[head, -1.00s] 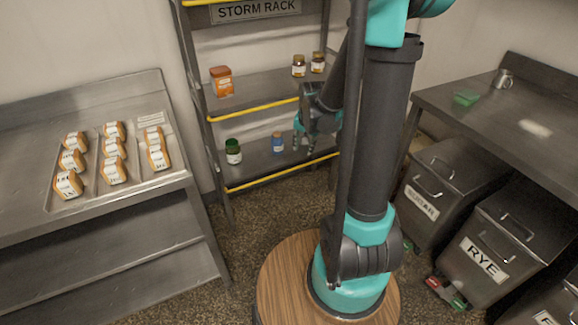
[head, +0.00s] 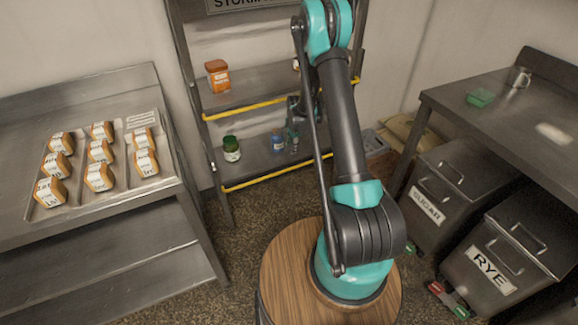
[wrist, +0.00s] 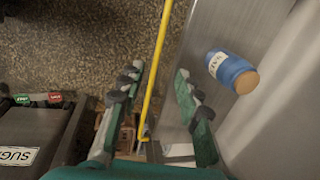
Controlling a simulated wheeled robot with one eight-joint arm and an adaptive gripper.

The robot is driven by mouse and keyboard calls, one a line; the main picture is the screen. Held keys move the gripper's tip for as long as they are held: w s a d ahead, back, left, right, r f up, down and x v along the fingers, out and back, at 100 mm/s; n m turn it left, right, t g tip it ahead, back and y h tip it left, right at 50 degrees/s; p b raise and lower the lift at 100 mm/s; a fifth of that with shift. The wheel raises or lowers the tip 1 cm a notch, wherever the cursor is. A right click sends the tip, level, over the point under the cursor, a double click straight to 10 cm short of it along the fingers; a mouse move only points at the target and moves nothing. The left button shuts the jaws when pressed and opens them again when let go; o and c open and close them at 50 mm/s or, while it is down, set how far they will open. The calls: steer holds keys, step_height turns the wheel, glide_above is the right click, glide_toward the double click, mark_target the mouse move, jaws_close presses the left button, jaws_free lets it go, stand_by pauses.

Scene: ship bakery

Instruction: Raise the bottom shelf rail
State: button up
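The bottom shelf rail is a thin yellow bar (head: 262,178) along the front edge of the rack's lowest visible shelf (head: 254,163). In the wrist view the rail (wrist: 156,75) runs lengthwise through the gap between my fingers. My gripper (wrist: 157,74) is open, with one green-grey finger on each side of the rail in the picture. I cannot tell whether it touches the rail or how far above it hangs. In the head view my gripper (head: 293,140) is near the right part of that shelf, partly hidden by my arm.
A blue jar (wrist: 231,72) stands close beside my right finger; a green-lidded jar (head: 231,149) stands farther left. Another yellow rail (head: 250,109) fronts the shelf above, which holds an orange tin (head: 217,76). Bins (head: 452,190) stand right, a bread tray (head: 168,160) left.

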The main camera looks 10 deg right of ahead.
mark_target(288, 170)
steer(key=w+f, duration=0.1)
steer(key=f, duration=0.4)
steer(key=w+f, duration=0.1)
steer(key=f, duration=0.5)
steer(key=w+a+f, duration=0.1)
steer(key=f, duration=0.5)
steer(key=shift+w+f, duration=0.25)
jaws_close()
